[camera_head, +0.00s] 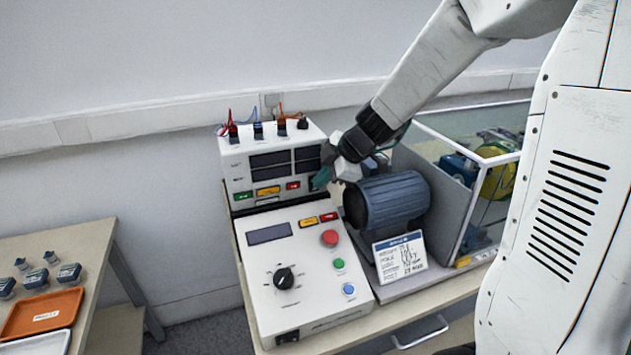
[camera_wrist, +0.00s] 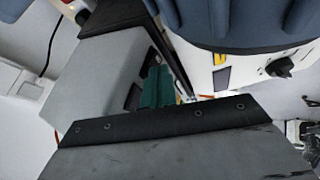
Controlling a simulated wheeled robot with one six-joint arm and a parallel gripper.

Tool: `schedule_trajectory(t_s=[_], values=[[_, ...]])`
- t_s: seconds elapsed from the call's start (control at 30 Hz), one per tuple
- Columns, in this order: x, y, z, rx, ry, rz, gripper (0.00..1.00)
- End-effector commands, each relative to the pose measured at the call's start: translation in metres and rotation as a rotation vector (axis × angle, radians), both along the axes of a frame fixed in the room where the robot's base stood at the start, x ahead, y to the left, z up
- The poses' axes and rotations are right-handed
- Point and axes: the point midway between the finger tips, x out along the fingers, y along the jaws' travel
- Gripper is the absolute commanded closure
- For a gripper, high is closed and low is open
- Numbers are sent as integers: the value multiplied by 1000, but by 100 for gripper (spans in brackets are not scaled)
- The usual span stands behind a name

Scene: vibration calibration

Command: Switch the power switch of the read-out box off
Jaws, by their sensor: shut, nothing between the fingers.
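The read-out box (camera_head: 240,176) is the white case with dark displays at the back of the bench in the head view. A green, a yellow and a red label or button sit along its lower front. My gripper (camera_head: 322,179) is at the lower right of this front, its teal fingers shut and empty. The fingers also show in the wrist view (camera_wrist: 158,88), beside a pale grey surface. The power switch is not clearly visible; my gripper covers that lower right corner. I cannot tell whether the fingertips touch the box.
A control box (camera_head: 305,262) with a black knob and coloured buttons stands in front. A blue-grey motor (camera_head: 393,200) is close to the right of my gripper, with a written card (camera_head: 400,257) before it. Plugs and cables rise from the read-out box. An orange tray (camera_head: 42,312) lies left.

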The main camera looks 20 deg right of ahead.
Motion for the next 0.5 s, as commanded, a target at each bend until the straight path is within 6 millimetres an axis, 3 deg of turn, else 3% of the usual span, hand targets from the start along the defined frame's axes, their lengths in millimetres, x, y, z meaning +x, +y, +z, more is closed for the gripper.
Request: schedule_trajectory(t_s=[0.5], values=[[0, 0, 14, 0, -1, 0, 100]])
